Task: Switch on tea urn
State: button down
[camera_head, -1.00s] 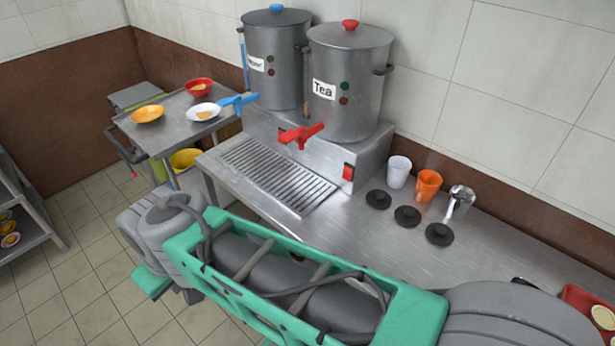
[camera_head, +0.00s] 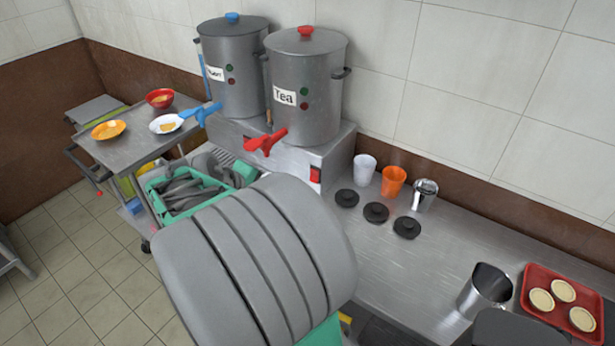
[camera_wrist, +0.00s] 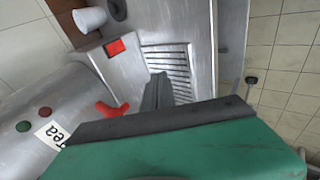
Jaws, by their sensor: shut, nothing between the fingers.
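The tea urn (camera_head: 325,75) is a grey metal pot with a red knob, a "Tea" label, and a green and a red dot. It stands upright on a metal base and also shows in the wrist view (camera_wrist: 78,82). Its red tap (camera_head: 265,141) sticks out in front, also in the wrist view (camera_wrist: 112,109). A red switch (camera_head: 315,175) is on the base's front, and also shows in the wrist view (camera_wrist: 115,46). My gripper (camera_wrist: 158,90) is shut and empty, apart from the switch and the tap.
A second urn (camera_head: 235,75) with a blue knob and blue tap (camera_head: 200,114) stands left. A drip grille (camera_wrist: 168,70) lies below the taps. Black lids (camera_head: 376,212), a white cup (camera_head: 365,169), an orange cup (camera_head: 393,181) and a metal cup (camera_head: 424,194) stand right of the base.

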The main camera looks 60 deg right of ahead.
jog(key=s+d+r+g+h, duration=0.1)
jog(key=s+d, duration=0.3)
jog(key=shift+d+g, duration=0.3)
jog(key=p, duration=0.2)
send_near(314, 176)
jog(key=d+f, duration=0.4)
jog(key=f, duration=0.2)
jog(key=shift+s+f, duration=0.1)
jog(key=shift+s, duration=0.15)
